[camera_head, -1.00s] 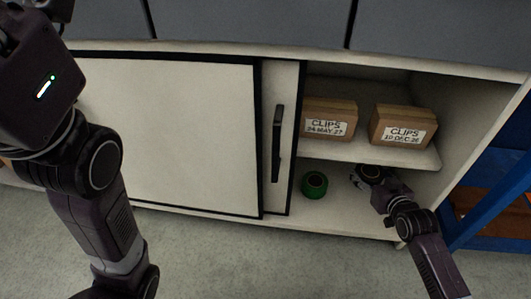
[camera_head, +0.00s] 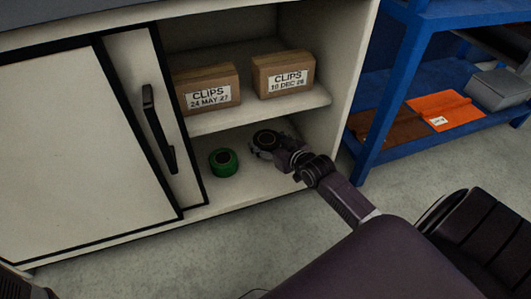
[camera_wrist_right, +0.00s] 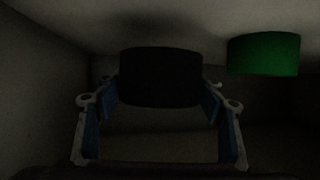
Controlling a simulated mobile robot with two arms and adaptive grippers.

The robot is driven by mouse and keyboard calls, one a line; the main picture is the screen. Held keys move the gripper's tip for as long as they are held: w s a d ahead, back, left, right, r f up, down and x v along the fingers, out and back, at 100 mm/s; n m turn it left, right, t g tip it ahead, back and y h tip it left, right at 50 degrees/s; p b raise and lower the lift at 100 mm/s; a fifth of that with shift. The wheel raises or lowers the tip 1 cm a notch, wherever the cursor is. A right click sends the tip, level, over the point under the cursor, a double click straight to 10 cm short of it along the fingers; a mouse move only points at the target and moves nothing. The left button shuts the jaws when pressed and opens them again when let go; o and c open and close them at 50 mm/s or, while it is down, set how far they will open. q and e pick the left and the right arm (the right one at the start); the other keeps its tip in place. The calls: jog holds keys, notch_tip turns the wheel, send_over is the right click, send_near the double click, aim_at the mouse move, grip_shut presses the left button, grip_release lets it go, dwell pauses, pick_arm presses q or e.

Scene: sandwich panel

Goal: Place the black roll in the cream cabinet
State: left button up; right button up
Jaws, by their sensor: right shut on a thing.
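The black roll (camera_head: 265,138) is inside the lower compartment of the cream cabinet (camera_head: 341,70), right of the green roll. My right gripper (camera_head: 268,148) reaches in from the front and is shut on the black roll. In the right wrist view the black roll (camera_wrist_right: 160,77) sits between the two fingers of the right gripper (camera_wrist_right: 160,98). I cannot tell whether the roll touches the compartment floor. My left gripper is not in view.
A green roll (camera_head: 223,162) stands on the lower compartment floor. Two cardboard CLIPS boxes, a left one (camera_head: 206,87) and a right one (camera_head: 283,74), sit on the shelf above. A sliding door with a black handle (camera_head: 158,128) covers the left side. A blue rack (camera_head: 391,88) stands at right.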

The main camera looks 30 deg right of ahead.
jog(key=shift+f+b, duration=1.45)
jog(key=shift+f, duration=0.35)
jog(key=shift+r, duration=0.1)
jog(key=o, duration=1.2)
jog(key=shift+c, duration=0.2)
